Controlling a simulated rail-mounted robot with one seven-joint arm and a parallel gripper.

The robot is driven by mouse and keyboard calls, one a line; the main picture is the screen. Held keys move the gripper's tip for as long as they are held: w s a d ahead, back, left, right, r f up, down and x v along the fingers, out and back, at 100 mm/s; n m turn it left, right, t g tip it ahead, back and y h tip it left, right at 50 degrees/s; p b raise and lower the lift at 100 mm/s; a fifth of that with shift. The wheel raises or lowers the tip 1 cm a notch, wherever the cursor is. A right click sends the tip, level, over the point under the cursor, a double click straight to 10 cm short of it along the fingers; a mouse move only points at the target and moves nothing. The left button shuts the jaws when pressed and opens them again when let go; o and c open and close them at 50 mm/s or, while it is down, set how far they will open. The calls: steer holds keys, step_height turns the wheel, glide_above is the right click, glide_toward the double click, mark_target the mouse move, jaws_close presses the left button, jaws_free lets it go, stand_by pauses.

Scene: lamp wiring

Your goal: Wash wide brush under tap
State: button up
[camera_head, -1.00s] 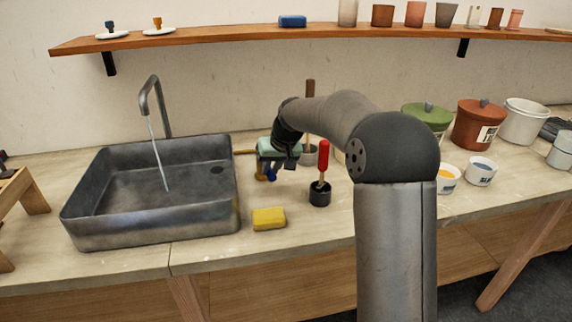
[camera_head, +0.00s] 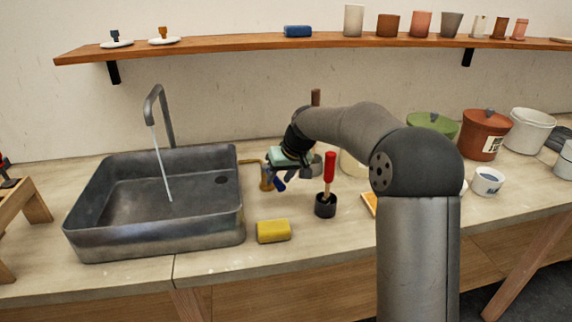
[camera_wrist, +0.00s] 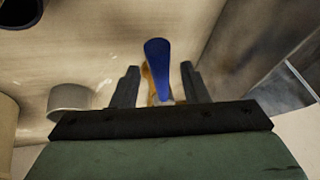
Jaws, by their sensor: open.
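The tap (camera_head: 157,104) runs a thin stream of water into the grey sink (camera_head: 240,200) at the left. My gripper (camera_head: 288,174) is open just right of the sink, low over the counter. In the wrist view a blue handle (camera_wrist: 158,68) stands between the two open fingers, with gaps on both sides. An orange-brown part shows beneath it, mostly hidden. In the head view the blue handle (camera_head: 279,186) shows below my gripper. A red-handled tool (camera_head: 329,168) stands in a black cup (camera_head: 325,207) to the right. I cannot tell which one is the wide brush.
A yellow sponge (camera_head: 273,231) lies in front of my gripper. A brass-coloured piece (camera_head: 266,182) stands beside the sink. Pots, including a green one (camera_head: 425,123) and a red-brown one (camera_head: 484,134), stand at the right. A shelf (camera_head: 230,46) runs along the wall.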

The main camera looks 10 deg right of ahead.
steer(key=v, duration=1.7)
steer(key=shift+d+r, duration=0.1)
steer(key=s+d+f+m+g+h+p, duration=0.1)
steer(key=s+f, duration=0.4)
steer(key=s, duration=0.6)
steer(key=s+d+f+m+g+h+p, duration=0.1)
steer(key=s+f, duration=0.5)
steer(key=s, duration=0.6)
steer(key=s+d+f+m+g+h+p, duration=0.1)
steer(key=s+f, duration=0.5)
steer(key=s, duration=0.6)
steer(key=shift+s, duration=0.25)
